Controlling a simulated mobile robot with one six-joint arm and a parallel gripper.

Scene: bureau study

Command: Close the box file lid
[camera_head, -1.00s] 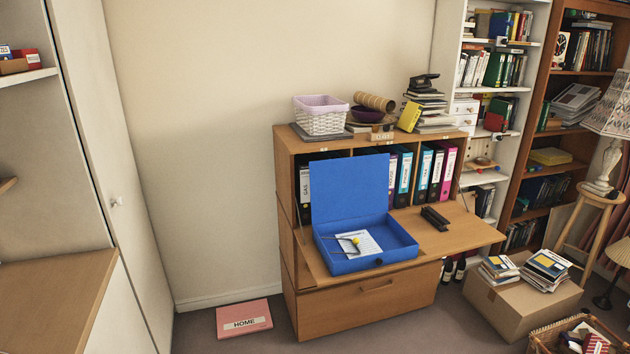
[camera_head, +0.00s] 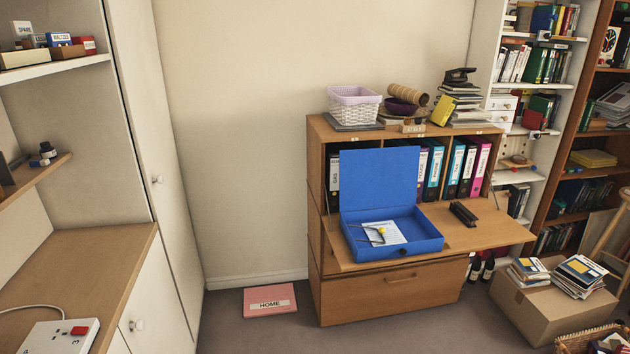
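The blue box file (camera_head: 418,246) lies on the fold-down flap of the wooden bureau, a little left of the flap's middle. Its blue lid (camera_head: 379,179) stands open, roughly upright at the back edge of the box. A white sheet of paper (camera_head: 392,233) lies inside, with a dark curved strip and a small yellow thing (camera_head: 381,231) at its left. The lid hides part of the binders behind it. My gripper is not in view.
The bureau flap (camera_head: 489,237) is lowered, with a black object (camera_head: 463,214) right of the box. A cardboard box (camera_head: 546,308) stands on the floor at right. A pink HOME folder (camera_head: 270,300) lies on the floor at left. A wooden counter (camera_head: 75,275) fills the left foreground.

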